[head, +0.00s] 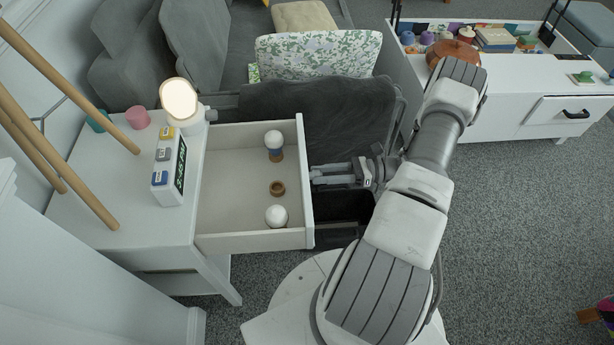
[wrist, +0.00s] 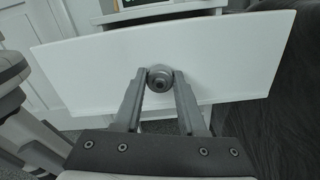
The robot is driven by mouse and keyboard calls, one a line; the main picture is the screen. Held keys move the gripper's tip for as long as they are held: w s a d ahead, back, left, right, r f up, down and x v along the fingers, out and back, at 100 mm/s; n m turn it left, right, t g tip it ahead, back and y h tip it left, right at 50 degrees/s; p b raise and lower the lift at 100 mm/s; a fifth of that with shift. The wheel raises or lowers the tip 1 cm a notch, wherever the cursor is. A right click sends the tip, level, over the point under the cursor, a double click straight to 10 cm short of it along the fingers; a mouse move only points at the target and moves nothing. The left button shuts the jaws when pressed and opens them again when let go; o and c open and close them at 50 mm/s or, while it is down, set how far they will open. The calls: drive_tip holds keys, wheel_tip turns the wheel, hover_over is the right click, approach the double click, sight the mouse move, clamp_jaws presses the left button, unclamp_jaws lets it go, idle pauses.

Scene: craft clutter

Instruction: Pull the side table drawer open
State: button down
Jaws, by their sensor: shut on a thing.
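The white side table (head: 85,215) stands at the left in the head view. Its drawer (head: 305,215) is pulled well out to the right, and its inside shows. The drawer front (wrist: 230,65) fills the middle of the wrist view, with a round grey knob (wrist: 160,77) at its centre. My gripper (wrist: 160,85) is shut on the knob, one finger on each side of it. In the head view my gripper (head: 318,176) is at the outer face of the drawer front, and the knob is hidden there.
A lamp (head: 180,102) and a clock (head: 170,172) stand on the table. A dark bin (head: 340,212) is close below my gripper. A grey sofa (head: 320,115) stands behind.

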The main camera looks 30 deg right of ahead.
drive_tip(key=shift+v, duration=0.8)
drive_tip(key=shift+c, duration=2.4)
unclamp_jaws()
drive_tip(key=v, duration=1.7)
drive_tip(key=shift+d, duration=0.15)
